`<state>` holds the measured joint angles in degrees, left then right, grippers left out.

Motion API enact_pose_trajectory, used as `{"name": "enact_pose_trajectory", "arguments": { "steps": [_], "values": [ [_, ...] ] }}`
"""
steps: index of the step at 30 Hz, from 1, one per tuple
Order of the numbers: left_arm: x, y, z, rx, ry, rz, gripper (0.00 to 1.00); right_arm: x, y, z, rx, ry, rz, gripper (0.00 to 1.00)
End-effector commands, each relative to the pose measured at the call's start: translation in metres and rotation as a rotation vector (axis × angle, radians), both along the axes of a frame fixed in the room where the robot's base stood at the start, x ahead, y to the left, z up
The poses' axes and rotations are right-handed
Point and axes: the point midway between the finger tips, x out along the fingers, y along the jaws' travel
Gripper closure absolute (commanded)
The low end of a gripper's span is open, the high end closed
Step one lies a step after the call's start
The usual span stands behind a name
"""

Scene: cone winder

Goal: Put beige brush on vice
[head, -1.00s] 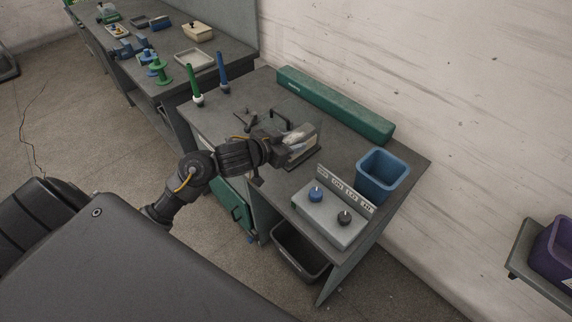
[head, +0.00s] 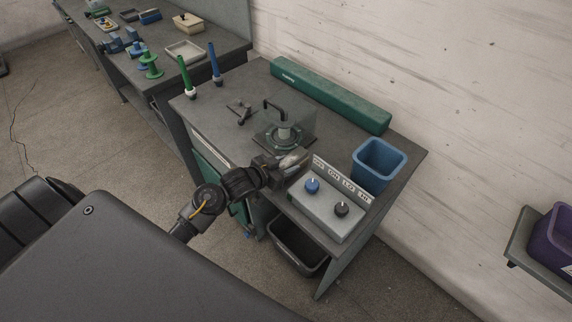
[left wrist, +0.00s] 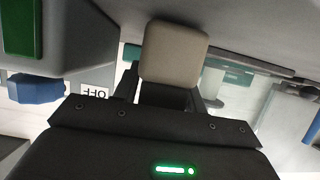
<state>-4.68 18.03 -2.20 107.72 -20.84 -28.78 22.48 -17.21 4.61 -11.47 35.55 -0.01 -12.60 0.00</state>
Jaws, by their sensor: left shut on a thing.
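My left gripper (head: 294,161) is shut on a beige, rounded block (left wrist: 175,52), which appears to be the beige brush. The left wrist view shows the block between the fingers. In the head view the gripper is above the near bench, between the clear-covered machine and the grey control box, and mostly hides what it holds. A blue shape that looks like the vice (head: 114,46) stands on the far bench at upper left, well away from the gripper. It is small and its jaws are unclear. My right gripper is not in view.
The covered machine (head: 284,132), control box (head: 325,212), blue bin (head: 379,164) and long green case (head: 330,95) stand on the near bench. Green (head: 185,75) and blue (head: 214,65) upright spindles stand at its left. A green spool (head: 150,66) and tray (head: 186,51) are on the far bench.

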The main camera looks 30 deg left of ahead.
Motion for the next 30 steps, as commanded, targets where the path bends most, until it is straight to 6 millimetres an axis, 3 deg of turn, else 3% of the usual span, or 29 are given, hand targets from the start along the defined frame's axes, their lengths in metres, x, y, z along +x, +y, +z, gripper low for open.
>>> {"name": "enact_pose_trajectory", "arguments": {
  "steps": [11, 12, 14, 24, 30],
  "values": [
    [0.000, 0.000, -0.004, -0.001, -0.002, 0.000, 0.84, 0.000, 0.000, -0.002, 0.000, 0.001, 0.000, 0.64],
    [0.000, 0.000, -0.004, 0.000, -0.001, 0.000, 0.56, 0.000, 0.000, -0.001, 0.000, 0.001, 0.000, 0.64],
    [0.000, 0.000, -0.004, 0.000, -0.001, 0.000, 0.49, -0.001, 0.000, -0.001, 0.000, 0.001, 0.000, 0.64],
    [0.000, 0.000, 0.002, 0.000, -0.002, 0.000, 0.49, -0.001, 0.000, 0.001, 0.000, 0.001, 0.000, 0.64],
    [-0.029, 0.008, 0.011, 0.003, -0.001, -0.003, 0.49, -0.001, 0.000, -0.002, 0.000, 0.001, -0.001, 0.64]
  ]
}}
